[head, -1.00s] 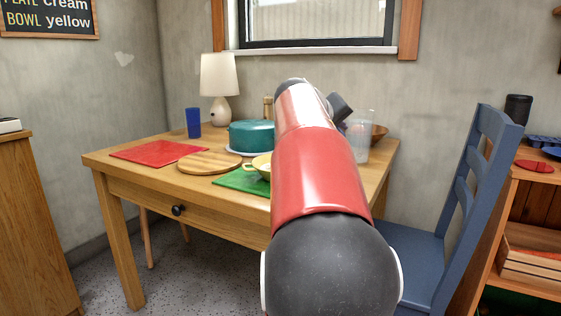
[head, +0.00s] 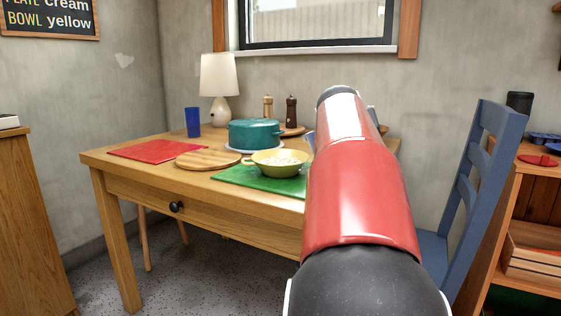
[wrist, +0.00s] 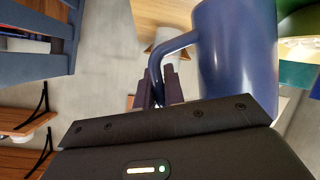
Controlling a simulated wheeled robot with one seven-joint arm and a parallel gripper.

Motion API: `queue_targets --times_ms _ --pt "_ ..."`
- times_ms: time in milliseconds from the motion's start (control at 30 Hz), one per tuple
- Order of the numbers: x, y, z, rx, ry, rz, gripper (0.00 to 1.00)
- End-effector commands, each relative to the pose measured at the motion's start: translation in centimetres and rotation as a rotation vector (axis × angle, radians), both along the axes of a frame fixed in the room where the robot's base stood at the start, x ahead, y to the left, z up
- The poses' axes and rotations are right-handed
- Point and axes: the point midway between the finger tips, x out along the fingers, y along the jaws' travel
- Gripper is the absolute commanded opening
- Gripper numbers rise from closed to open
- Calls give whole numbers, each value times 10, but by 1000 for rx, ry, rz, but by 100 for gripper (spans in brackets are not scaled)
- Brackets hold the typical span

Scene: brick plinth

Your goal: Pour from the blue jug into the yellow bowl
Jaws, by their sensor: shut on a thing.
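The blue jug (wrist: 235,55) fills the upper right of the wrist view. My gripper (wrist: 160,88) is shut on the jug's handle. In the head view my arm hides the gripper and nearly all of the jug; a small bluish sliver (head: 309,140) shows at the arm's left edge. The yellow bowl (head: 262,168) sits upright on a green mat (head: 240,181) on the table, left of my arm, with pale contents inside. I cannot tell whether the jug is over the bowl.
A teal pot (head: 252,134) stands behind the bowl. A round wooden board (head: 207,160), a red mat (head: 155,149), a blue cup (head: 193,122) and a lamp (head: 219,80) are to the left. Two mills (head: 291,112) stand behind. A blue chair (head: 465,180) is at the right.

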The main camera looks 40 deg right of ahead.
Motion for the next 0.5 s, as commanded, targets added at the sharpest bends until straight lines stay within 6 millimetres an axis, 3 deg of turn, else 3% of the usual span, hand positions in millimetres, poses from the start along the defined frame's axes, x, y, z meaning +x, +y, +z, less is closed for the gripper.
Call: queue_targets --times_ms 233,500 --pt "-20 -9 -19 90 -201 -3 0" --pt "-27 -12 -32 148 -325 -1 0"
